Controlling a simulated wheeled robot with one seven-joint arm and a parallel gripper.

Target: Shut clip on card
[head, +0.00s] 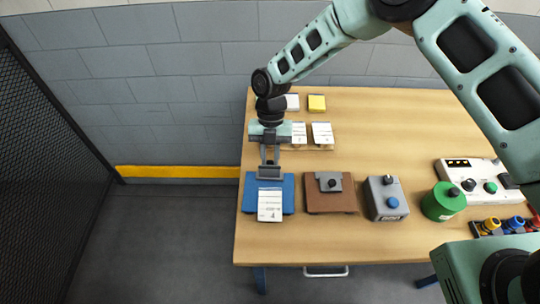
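A blue clipboard (287,196) lies at the left front of the table. A white card (270,206) marked 4 lies on it and reaches past its front edge. A grey clip (270,173) is at the board's back edge, by the card's top; it looks raised, but I cannot tell how far. My gripper (270,162) points down right at the clip, with its two fingers apart and a gap between them. I cannot tell whether the fingertips touch the clip.
To the right are a brown board (331,203) with a grey clip, a grey box with a blue button (385,198), a green cylinder (443,201) and a white control panel (478,177). Behind stand white cards (322,133) and a yellow block (316,103). The table's back right is clear.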

